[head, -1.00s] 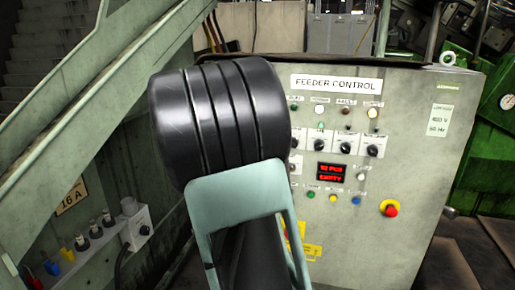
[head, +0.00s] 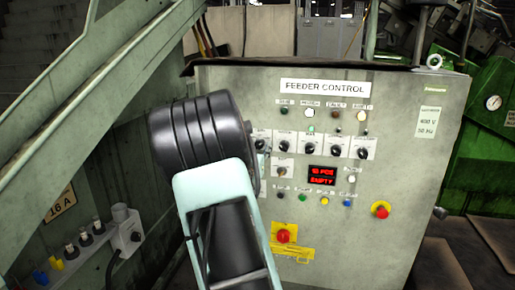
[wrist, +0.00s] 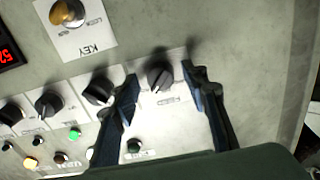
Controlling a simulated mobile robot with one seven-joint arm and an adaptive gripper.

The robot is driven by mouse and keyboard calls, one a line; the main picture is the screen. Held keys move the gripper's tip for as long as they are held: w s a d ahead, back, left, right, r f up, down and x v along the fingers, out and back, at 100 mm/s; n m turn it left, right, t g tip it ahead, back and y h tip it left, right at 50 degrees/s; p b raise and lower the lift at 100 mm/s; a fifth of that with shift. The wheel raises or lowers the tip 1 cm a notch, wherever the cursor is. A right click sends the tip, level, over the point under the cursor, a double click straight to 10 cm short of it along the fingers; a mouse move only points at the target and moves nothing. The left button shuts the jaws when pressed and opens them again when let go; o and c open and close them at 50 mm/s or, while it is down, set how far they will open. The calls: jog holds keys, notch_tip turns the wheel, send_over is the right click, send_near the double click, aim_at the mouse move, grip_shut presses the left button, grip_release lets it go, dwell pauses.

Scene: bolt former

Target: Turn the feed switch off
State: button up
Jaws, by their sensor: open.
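The control panel (head: 400,105), headed FEEDER CONTROL, carries a row of black rotary switches on white plates. The leftmost switch (head: 260,143) is partly covered by my arm in the head view. In the wrist view, which is upside down, a black rotary switch (wrist: 160,77) at the end of the row sits between the fingers of my gripper (wrist: 158,74). The gripper is open, with one finger on each side of the knob; I cannot tell whether they touch it. The label on its plate is too blurred to read. My arm hides most of the gripper in the head view.
Neighbouring switches (head: 309,147) sit close beside it. A key switch (wrist: 70,12) is near the left finger. A red display (head: 322,175), coloured buttons and two red push-buttons (head: 283,236) (head: 381,210) are on the panel. A stair rail (head: 90,110) slopes down on the left.

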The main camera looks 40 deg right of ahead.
jog(key=shift+c, duration=0.2)
grip_shut()
jog(key=shift+n, duration=0.5)
jog(key=n+p, duration=0.1)
jog(key=n, duration=0.2)
jog(key=shift+r+n, duration=0.1)
jog(key=shift+n, duration=0.2)
jog(key=shift+n+p, duration=1)
jog(key=shift+n, duration=1.1)
jog(key=shift+o, duration=0.2)
grip_release()
